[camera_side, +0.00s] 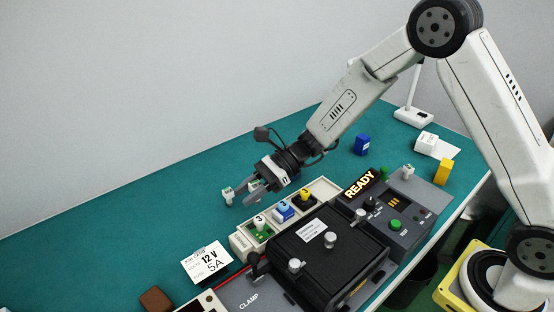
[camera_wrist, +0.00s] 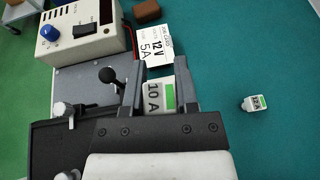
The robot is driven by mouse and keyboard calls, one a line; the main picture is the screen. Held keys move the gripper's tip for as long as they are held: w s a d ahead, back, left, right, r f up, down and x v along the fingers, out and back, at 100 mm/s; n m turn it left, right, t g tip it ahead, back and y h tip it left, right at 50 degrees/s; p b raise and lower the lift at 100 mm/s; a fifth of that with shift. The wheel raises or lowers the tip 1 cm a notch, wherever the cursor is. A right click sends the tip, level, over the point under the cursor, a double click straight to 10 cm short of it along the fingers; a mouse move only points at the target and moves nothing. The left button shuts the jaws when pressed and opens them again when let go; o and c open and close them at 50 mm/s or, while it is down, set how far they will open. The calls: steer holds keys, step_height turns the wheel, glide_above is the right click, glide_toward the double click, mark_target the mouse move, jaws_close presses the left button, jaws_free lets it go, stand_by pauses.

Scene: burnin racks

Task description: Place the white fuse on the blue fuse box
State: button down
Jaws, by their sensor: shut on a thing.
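In the wrist view my gripper (camera_wrist: 156,90) is shut on a white fuse (camera_wrist: 153,97) marked 10 A, with a green band. In the side view my gripper (camera_side: 252,190) is above the mat, behind the left part of a pale rack, and its fingers largely hide the held fuse. A blue block (camera_side: 283,211) sits in the rack between a green block and a yellow one. A separate small blue box (camera_side: 362,144) stands at the back right. I cannot tell which of these is the blue fuse box. A second white fuse (camera_wrist: 256,102) stands on the mat, apart from my gripper.
A black clamp unit (camera_side: 325,250) lies in front of the rack (camera_side: 322,189). A READY panel (camera_side: 405,200) is to the right. A 12 V 5A card (camera_side: 206,262) and a brown block (camera_side: 156,299) lie at left. The mat behind is mostly clear.

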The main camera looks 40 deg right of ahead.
steer(key=w+d+r+m+t+h, duration=0.2)
steer(key=d+m+t, duration=0.2)
steer(key=d, duration=0.7)
steer(key=w+d+r+m+t+h, duration=0.2)
steer(key=d+m+t, duration=0.25)
steer(key=d, duration=0.65)
steer(key=s+d+r+m+t+h, duration=0.1)
steer(key=s+d+m+h, duration=0.3)
steer(key=d, duration=0.7)
steer(key=s+d+r+m+t+h, duration=0.1)
steer(key=s+d+m+t+h, duration=0.1)
steer(key=d, duration=0.9)
steer(key=s+m+h, duration=0.1)
steer(key=m+h, duration=0.1)
steer(key=h, duration=0.1)
steer(key=shift+s+d, duration=0.3)
steer(key=shift+s, duration=0.1)
steer(key=shift+w+t, duration=0.1)
steer(key=shift+t, duration=0.15)
glide_above(360, 135)
steer(key=f, duration=0.8)
steer(key=shift+s+a, duration=0.15)
steer(key=shift+s, duration=0.25)
steer(key=shift+w+d+f, duration=0.2)
steer(key=shift+w+f, duration=0.25)
steer(key=shift+f, duration=0.15)
